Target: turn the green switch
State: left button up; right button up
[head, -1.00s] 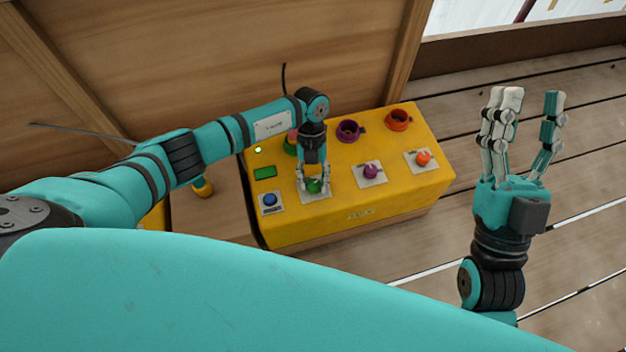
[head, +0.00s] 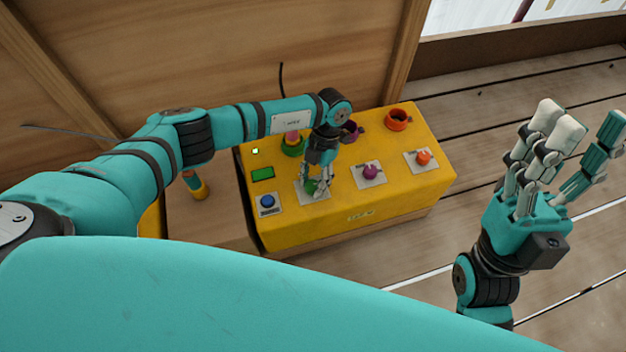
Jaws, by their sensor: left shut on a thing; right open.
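The green switch (head: 310,187) sits on a pale plate at the front of the yellow control box (head: 385,205). My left gripper (head: 316,188) points down at it from above, its fingers closed around the knob. The fingers hide part of the switch, so its exact turn angle is hard to tell. My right gripper (head: 570,150) is raised at the right, open and empty, with its fingers pointing up, well away from the box.
A blue button (head: 267,202), a purple knob (head: 370,171) and an orange knob (head: 423,158) share the box's front. A wooden wall (head: 220,50) stands behind.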

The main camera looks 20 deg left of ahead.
dwell(0.4)
pick_arm(q)
jog(key=o, duration=1.1)
jog(key=shift+o, duration=0.2)
jog(key=v, duration=1.2)
jog(key=shift+d, duration=0.1)
